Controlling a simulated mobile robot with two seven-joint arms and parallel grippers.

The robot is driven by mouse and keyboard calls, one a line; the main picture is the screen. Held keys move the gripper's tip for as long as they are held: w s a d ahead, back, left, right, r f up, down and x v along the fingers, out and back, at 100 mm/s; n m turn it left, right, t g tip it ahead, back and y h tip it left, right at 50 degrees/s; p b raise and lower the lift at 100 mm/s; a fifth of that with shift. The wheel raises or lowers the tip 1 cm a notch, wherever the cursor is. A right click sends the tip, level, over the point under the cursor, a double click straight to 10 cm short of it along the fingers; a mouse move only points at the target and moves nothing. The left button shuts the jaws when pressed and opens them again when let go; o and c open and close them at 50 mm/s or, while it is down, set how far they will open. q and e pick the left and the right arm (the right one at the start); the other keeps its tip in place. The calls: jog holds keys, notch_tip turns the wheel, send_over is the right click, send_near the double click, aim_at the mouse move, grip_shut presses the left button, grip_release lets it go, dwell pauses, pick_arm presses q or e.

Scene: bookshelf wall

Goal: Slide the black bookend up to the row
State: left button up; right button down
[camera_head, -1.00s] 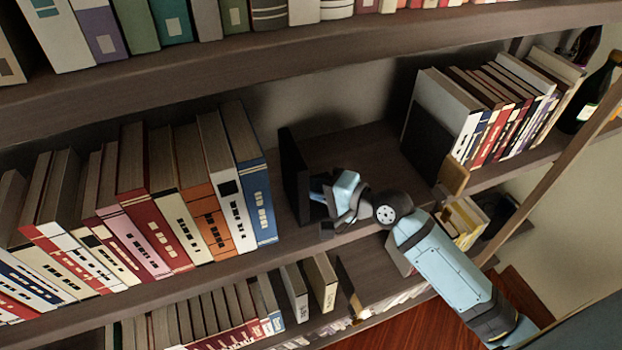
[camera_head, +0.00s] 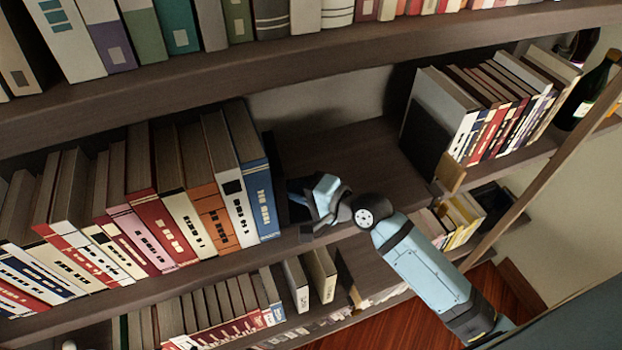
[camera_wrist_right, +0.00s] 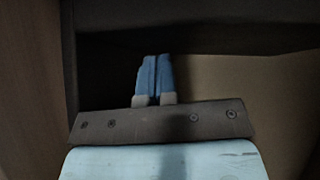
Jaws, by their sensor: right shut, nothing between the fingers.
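The black bookend (camera_head: 280,182) stands upright on the middle shelf, at the right end of the row of books (camera_head: 165,205). It is right beside the blue end book (camera_head: 258,195), with no clear gap visible; I cannot tell if they touch. My right gripper (camera_head: 297,190) is shut and empty, at the bookend's right side, just above the shelf. In the right wrist view its blue fingertips (camera_wrist_right: 153,78) are together in front of the dark bookend plate (camera_wrist_right: 105,78). Exact finger contact is hard to see. My left gripper is out of view.
The shelf board (camera_head: 350,155) right of the bookend is clear up to another dark bookend (camera_head: 427,145) and more books (camera_head: 500,110). A bottle (camera_head: 588,95) stands at the far right. The upper shelf (camera_head: 250,65) overhangs behind; a lower shelf holds more books (camera_head: 225,305).

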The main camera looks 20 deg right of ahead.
jog(key=shift+a, duration=0.55)
jog(key=shift+d, duration=2.05)
